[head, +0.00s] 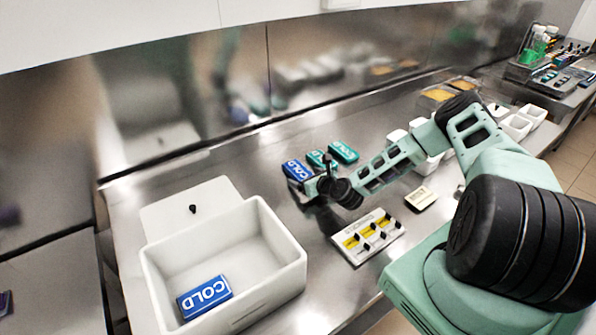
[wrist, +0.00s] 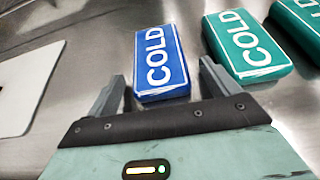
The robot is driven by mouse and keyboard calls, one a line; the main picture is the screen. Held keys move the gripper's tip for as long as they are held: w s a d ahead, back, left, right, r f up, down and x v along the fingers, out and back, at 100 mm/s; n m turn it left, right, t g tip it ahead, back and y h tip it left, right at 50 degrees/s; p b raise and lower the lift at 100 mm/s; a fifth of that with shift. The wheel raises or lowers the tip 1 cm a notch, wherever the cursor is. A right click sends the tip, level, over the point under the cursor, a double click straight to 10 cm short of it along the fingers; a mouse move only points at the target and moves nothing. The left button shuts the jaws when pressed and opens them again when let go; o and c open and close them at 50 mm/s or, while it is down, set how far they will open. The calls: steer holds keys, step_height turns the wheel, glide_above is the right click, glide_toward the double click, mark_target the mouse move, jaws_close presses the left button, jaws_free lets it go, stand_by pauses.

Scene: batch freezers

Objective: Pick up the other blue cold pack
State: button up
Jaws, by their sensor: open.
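A blue cold pack (head: 297,170) lies on the steel counter, at the left end of a row with teal packs. In the wrist view the same blue pack (wrist: 160,62) lies just ahead of my gripper, its near end between the fingertips. My gripper (wrist: 162,88) is open, with one finger on each side of the pack; I cannot tell whether they touch it. In the head view my gripper (head: 306,187) is at the near end of this pack and partly covers it. Another blue cold pack (head: 205,296) lies inside the white bin (head: 278,287) at the front left.
Two teal cold packs (head: 343,152) lie right of the blue one; the nearer teal pack (wrist: 246,44) is close to my right finger. A white lid (head: 165,217) lies behind the bin. A switch panel (head: 368,237) and small white tubs (head: 515,126) are to the right.

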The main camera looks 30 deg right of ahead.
steer(key=c, duration=1.2)
